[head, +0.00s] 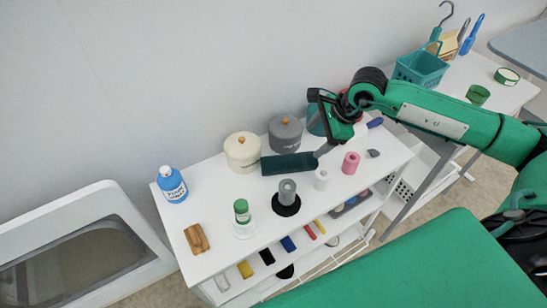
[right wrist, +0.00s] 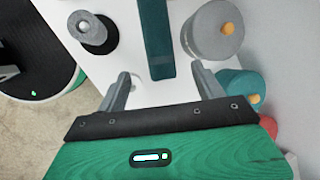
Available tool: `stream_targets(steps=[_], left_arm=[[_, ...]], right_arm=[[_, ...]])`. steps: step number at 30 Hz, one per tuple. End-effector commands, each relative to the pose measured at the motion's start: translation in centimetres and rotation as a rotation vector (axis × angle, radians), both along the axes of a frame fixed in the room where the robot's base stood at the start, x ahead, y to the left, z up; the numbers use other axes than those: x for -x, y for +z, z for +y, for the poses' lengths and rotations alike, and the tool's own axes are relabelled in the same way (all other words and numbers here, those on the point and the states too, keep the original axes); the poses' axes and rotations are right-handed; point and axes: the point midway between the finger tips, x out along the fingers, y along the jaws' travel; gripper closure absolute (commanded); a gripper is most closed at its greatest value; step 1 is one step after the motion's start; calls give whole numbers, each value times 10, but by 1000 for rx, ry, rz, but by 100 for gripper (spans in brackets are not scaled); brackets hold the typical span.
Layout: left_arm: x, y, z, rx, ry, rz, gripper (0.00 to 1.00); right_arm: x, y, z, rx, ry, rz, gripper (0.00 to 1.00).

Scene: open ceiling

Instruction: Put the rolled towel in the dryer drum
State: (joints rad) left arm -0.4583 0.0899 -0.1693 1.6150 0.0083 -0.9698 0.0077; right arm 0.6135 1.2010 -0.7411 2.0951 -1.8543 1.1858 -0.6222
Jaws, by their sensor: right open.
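A long dark teal bar-shaped thing, which looks like the rolled towel (head: 285,164), lies on the white shelf top (head: 215,199). It also shows in the right wrist view (right wrist: 158,40). My right gripper (head: 322,150) is open and empty at the towel's right end. In the right wrist view, that end appears between the tips of my open fingers (right wrist: 160,72); I cannot tell the height gap. A white-framed machine with a dark window (head: 75,262) stands at the lower left, perhaps the dryer; no drum opening shows. My left gripper is out of view.
A cream pot (head: 242,153) and a grey pot (head: 285,133) stand behind the towel. A grey cylinder on a black base (head: 288,192), a white roll (head: 321,180) and a pink spool (head: 350,163) stand in front. A blue bottle (head: 172,185) stands at the left.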

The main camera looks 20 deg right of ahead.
Motion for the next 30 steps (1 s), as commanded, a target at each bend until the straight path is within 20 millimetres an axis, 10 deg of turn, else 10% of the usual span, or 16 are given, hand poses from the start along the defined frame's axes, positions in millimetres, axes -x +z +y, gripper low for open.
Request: stream_targets(steps=[30], left_arm=[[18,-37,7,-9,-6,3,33]], right_arm=[[-39,-120,43,-2,0,3,31]])
